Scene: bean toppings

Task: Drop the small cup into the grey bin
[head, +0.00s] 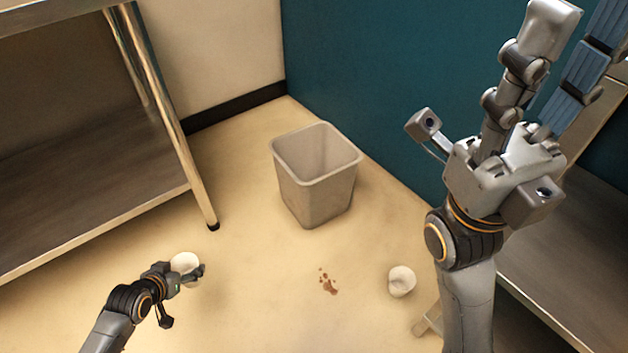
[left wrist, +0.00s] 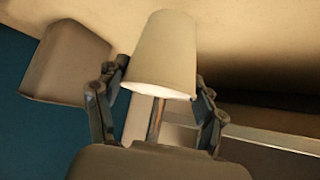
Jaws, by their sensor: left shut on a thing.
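My left gripper (head: 184,284) is shut on a small off-white cup (head: 184,263) at the lower left of the head view. In the left wrist view the cup (left wrist: 160,55) sits between the two fingers, its rim towards the palm in the picture. The grey bin (head: 316,195) stands upright on the floor, open at the top, to the right of and beyond the held cup. The bin also shows at the upper left of the left wrist view (left wrist: 68,62). My right gripper (head: 560,60) is raised at the right, close to the head camera; its finger opening is unclear.
A second off-white cup (head: 401,281) lies on the floor right of the bin. Brown spots (head: 328,283) mark the floor between. A teal wall (head: 360,80) is behind.

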